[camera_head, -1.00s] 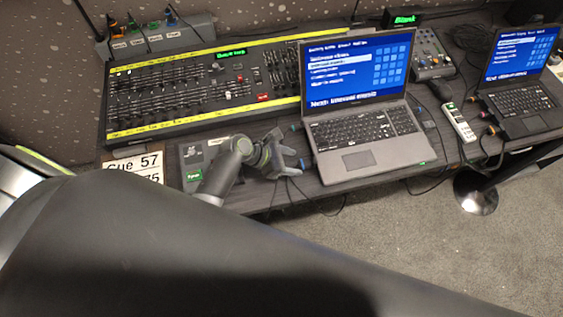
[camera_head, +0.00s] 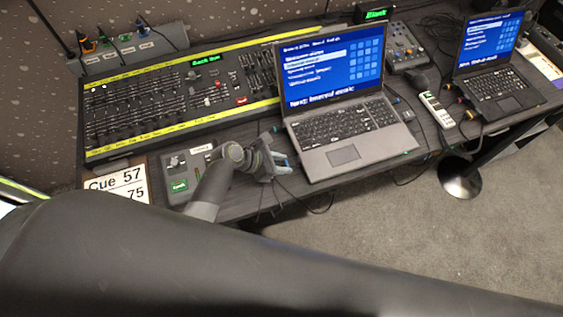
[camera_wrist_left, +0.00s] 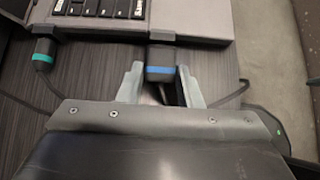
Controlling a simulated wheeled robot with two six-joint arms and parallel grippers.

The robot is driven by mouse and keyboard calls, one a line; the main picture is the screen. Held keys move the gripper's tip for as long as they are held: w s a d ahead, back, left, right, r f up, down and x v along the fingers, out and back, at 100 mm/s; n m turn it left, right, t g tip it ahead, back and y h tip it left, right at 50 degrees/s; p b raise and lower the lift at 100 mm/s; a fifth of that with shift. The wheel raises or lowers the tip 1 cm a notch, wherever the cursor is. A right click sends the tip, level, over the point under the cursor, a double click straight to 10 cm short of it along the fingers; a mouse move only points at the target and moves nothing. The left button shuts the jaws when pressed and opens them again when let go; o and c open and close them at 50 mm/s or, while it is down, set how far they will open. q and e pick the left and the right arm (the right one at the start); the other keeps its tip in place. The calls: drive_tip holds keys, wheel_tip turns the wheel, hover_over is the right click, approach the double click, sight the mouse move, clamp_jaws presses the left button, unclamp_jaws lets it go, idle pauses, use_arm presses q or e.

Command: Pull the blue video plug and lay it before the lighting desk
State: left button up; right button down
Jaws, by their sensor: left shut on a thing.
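The blue-banded video plug (camera_wrist_left: 160,72) sits against the laptop's edge in the left wrist view, between the fingers of my left gripper (camera_wrist_left: 158,82). The gripper is shut on it. In the head view my left gripper (camera_head: 284,164) is beside the left edge of the near laptop (camera_head: 345,135), and its fingers mostly hide the plug. The lighting desk (camera_head: 185,95), a wide fader board with yellow strips, stands left of the laptop. My right gripper is not in view.
A teal-banded plug (camera_wrist_left: 43,56) is beside the blue one on the same laptop edge. A grey box with a green label (camera_head: 179,185) and a Cue 57 card (camera_head: 115,183) are in front of the desk. Loose cables hang over the table's front edge.

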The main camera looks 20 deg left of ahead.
use_arm(q)
drive_tip(key=shift+a, duration=0.15)
drive_tip(key=shift+c, duration=0.2)
drive_tip(key=shift+s+a+p, duration=0.55)
drive_tip(key=shift+s+a, duration=0.1)
drive_tip(key=shift+a, duration=0.25)
drive_tip(key=shift+s+a+p, duration=0.5)
drive_tip(key=shift+s+a, duration=0.15)
drive_tip(key=shift+a, duration=0.25)
